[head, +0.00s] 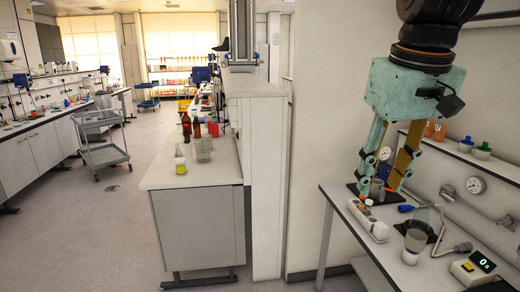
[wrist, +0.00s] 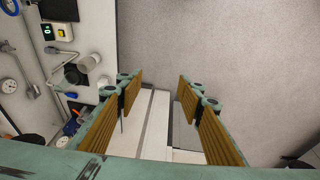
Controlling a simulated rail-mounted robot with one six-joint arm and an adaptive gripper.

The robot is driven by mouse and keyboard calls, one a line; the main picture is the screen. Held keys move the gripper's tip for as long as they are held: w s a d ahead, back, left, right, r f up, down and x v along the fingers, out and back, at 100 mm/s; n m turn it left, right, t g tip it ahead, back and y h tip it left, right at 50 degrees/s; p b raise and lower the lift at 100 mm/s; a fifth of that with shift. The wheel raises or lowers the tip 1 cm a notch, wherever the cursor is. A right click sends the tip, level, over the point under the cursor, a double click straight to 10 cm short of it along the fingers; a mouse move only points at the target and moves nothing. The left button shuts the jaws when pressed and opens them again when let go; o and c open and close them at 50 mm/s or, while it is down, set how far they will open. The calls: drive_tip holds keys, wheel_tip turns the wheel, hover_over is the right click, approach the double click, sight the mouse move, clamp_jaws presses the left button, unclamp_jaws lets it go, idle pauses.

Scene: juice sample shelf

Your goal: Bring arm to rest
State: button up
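My gripper (head: 379,184) hangs down over the white side bench (head: 345,215) at the right of the head view. Its two long fingers are teal with ribbed tan pads. In the wrist view my gripper (wrist: 158,92) is open, with a wide gap and nothing between the pads.
A shelf (head: 455,152) with gauges runs along the wall. A white partition (head: 304,140) stands to the left. Open floor (wrist: 245,55) fills the wrist view's right.

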drive_tip(key=s+a+f+b, duration=0.1)
drive_tip(key=s+f, duration=0.2)
drive_tip(key=s, duration=0.4)
drive_tip(key=s+a+f+m+b, duration=0.1)
drive_tip(key=s+f, duration=0.3)
drive_tip(key=s, duration=0.4)
drive_tip(key=s+a+f+t+b, duration=0.1)
drive_tip(key=s+f, duration=0.3)
drive_tip(key=s, duration=0.4)
drive_tip(key=shift+s+a+f+m+b, duration=0.25)
drive_tip(key=shift+a+m+b, duration=0.05)
drive_tip(key=shift+m+b, duration=0.1)
drive_tip(key=shift+c, duration=0.9)
drive_tip(key=shift+c, duration=1.3)
drive_tip(key=shift+d, duration=0.15)
